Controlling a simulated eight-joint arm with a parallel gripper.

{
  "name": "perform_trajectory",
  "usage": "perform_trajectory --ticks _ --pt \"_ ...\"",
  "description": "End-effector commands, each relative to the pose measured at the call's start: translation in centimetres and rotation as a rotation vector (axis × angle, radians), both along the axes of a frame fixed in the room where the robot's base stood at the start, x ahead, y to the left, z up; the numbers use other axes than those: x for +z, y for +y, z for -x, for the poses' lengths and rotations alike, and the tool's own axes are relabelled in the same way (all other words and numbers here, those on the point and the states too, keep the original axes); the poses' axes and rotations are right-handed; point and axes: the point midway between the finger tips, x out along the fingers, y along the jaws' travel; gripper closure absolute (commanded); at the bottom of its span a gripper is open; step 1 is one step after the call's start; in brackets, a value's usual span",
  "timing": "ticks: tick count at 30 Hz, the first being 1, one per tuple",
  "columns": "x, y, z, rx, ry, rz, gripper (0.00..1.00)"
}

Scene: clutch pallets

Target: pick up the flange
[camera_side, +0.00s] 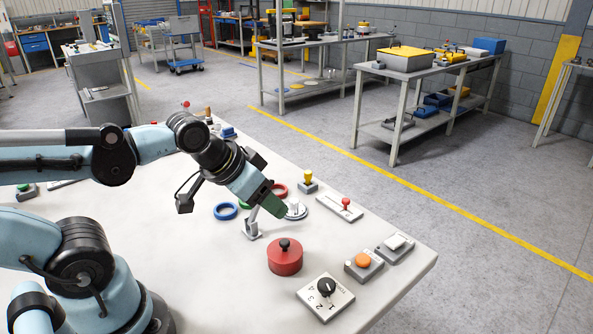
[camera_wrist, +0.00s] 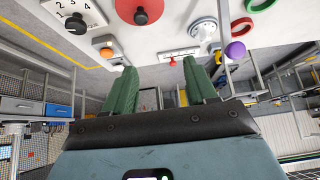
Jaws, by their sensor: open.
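The flange (camera_side: 295,211) is a light grey metal disc with a raised hub, lying on the pale table. It also shows in the wrist view (camera_wrist: 203,31), at the upper right, beyond the right fingertip. My gripper (camera_side: 270,203) hangs tilted above the table, left of the flange in the side view, partly in front of the things behind it. Its two green fingers (camera_wrist: 160,66) stand apart in the wrist view with nothing between them. The flange is outside the fingers.
A red pot with a black knob (camera_side: 285,258), a numbered dial (camera_side: 325,297), an orange button (camera_side: 362,260) and a red-knobbed slider (camera_side: 341,208) stand nearby. A blue ring (camera_side: 225,211) and a red ring (camera_side: 280,190) lie close by. A small grey upright piece (camera_side: 251,229) stands below my gripper.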

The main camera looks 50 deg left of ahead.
Motion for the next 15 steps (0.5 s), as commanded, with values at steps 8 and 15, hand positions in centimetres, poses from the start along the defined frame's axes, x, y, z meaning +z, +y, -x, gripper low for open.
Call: perform_trajectory --ticks 8,15 --pt "0.8 0.0 0.0 0.0 0.0 0.0 0.43" --pt "4.3 0.0 0.0 0.0 0.0 0.0 0.43"
